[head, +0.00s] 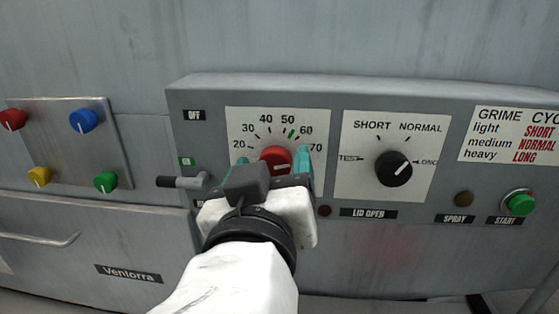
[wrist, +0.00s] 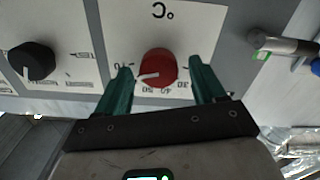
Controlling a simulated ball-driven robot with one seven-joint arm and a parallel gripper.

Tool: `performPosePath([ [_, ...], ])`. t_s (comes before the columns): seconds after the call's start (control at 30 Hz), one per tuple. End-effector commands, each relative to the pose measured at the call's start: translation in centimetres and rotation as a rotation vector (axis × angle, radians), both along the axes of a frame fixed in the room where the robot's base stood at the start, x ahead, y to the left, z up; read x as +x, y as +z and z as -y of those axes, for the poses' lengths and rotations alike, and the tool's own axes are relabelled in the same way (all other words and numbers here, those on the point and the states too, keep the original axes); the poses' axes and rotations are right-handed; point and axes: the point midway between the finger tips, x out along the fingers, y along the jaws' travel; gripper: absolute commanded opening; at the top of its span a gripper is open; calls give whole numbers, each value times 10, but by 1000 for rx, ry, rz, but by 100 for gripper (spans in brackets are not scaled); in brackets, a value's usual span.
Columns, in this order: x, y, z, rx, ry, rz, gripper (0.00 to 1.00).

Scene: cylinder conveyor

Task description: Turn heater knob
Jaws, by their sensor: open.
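The red heater knob (head: 276,158) sits on a white dial plate marked from 20 to 70. A green tick shows between 50 and 60. The red knob also shows in the wrist view (wrist: 158,64), where its white pointer line is toward the left, near the high end of the scale. My gripper (head: 270,164) is open in front of the dial, with one teal finger on each side of the knob. In the wrist view my gripper (wrist: 160,68) shows gaps between both fingers and the knob. The knob's lower part is hidden in the head view.
A black knob (head: 393,169) marked SHORT and NORMAL is to the right. A green START button (head: 520,203) is at far right. Several coloured knobs are on a panel (head: 62,140) at far left.

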Motion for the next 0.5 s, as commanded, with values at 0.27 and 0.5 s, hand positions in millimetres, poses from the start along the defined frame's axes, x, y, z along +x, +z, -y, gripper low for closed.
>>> performPosePath([
  [0.27, 7, 0, 0, 0, 1, 0, 69],
  [0.5, 7, 0, 0, 0, 1, 0, 58],
])
